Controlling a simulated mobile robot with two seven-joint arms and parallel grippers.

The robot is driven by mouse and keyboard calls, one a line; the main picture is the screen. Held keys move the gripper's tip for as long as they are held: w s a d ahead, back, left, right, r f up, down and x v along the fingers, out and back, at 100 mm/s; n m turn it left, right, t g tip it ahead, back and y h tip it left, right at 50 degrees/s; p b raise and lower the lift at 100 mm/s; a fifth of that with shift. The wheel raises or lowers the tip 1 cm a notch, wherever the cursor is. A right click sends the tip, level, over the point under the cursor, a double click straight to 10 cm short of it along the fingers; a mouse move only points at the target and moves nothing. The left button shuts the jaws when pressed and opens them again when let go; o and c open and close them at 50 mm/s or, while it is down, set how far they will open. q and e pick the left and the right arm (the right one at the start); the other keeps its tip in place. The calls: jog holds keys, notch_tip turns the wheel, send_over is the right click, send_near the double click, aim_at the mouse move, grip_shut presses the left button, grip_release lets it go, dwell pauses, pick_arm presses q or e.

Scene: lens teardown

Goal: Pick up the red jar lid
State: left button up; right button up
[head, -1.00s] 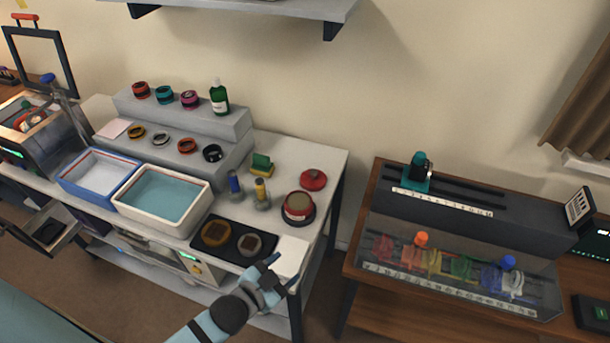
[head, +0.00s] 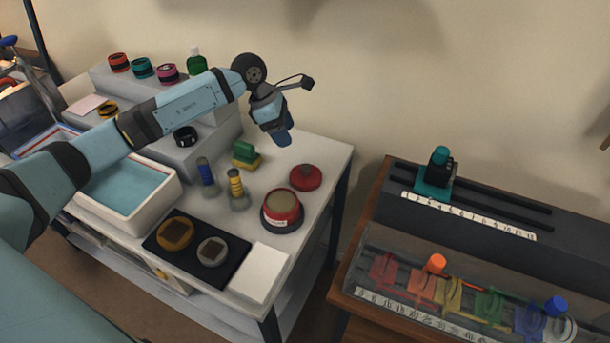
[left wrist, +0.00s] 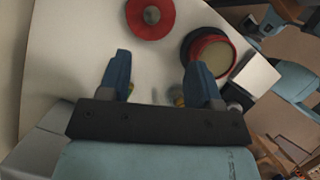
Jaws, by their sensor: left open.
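The red jar lid (head: 306,177) lies flat on the white table near its right edge, with a dark knob in its middle. In the left wrist view the lid (left wrist: 150,17) is at the top, beyond the fingertips. The open red jar (head: 282,208) stands just in front of the lid, on a dark round base; it also shows in the left wrist view (left wrist: 210,54). My left gripper (head: 284,138) is above the table, behind and left of the lid, pointing down. Its blue fingers (left wrist: 159,68) are apart with nothing between them. My right gripper is not in view.
Two small bottles (head: 236,188) and a green-and-yellow sponge (head: 245,155) stand left of the jar. A black tray (head: 196,249) and a white pad (head: 260,273) lie in front. The stepped grey shelf (head: 190,155) holds rings and a green bottle.

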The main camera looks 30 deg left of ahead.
pick_arm(q)
send_over(305, 166)
jog(key=s+a, duration=0.1)
jog(key=a, duration=0.1)
jog(key=f, duration=0.7)
jog(key=shift+s+d+f, duration=0.15)
jog(key=shift+s+f, duration=0.05)
jog(key=shift+f, duration=0.2)
jog(key=x, duration=0.5)
jog(key=shift+w, duration=0.2)
jog(key=c, duration=1)
